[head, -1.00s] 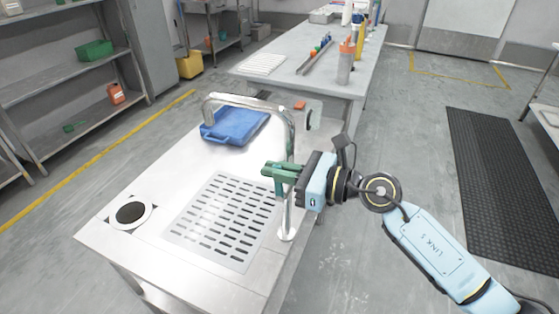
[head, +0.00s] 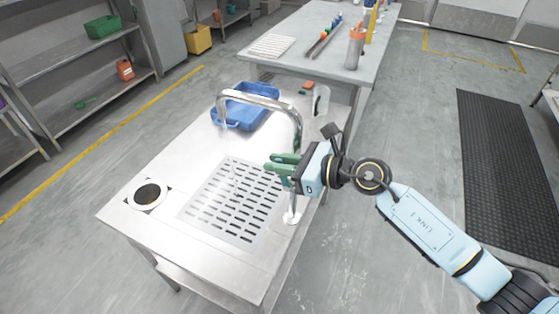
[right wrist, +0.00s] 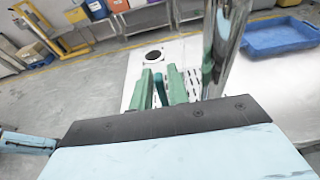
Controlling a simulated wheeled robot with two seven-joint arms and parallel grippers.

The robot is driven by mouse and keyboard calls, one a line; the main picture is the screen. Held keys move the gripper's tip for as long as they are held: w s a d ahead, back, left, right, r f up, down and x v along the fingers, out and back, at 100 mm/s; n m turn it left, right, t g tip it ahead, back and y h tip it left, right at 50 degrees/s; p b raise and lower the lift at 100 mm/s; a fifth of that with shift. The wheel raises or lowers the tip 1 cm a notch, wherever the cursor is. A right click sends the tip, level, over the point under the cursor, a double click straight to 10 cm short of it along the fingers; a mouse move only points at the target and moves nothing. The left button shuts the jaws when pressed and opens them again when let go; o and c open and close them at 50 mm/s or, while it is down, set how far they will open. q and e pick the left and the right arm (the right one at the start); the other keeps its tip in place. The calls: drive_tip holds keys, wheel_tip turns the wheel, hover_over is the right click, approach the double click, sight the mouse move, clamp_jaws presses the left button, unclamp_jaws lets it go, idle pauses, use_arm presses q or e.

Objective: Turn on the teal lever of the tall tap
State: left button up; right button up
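The tall tap (head: 298,133) is a shiny metal post with an arched spout reaching left over the slotted drain plate (head: 205,211). My right gripper (head: 272,162) has green fingers and is at the post, about halfway up. In the right wrist view the tap post (right wrist: 226,45) stands just right of the fingers. The teal lever (right wrist: 160,88) shows there between the two green fingers (right wrist: 159,85), closer to the right one; contact is unclear. The fingers are apart. In the head view they largely hide the lever. A faint pale streak shows above the drain plate; I cannot tell if it is water. My left gripper is not in view.
A blue tray (head: 262,118) lies behind the tap on the steel counter (head: 150,225). A round black opening (head: 148,195) is at the counter's left. A second table (head: 330,75) with bottles stands behind. Open floor lies to the right, with a black mat (head: 505,160).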

drive_tip(key=shift+o, duration=1.1)
drive_tip(key=shift+d, duration=0.15)
drive_tip(key=b+v, duration=0.1)
drive_tip(key=v, duration=1.2)
drive_tip(key=shift+r, duration=0.1)
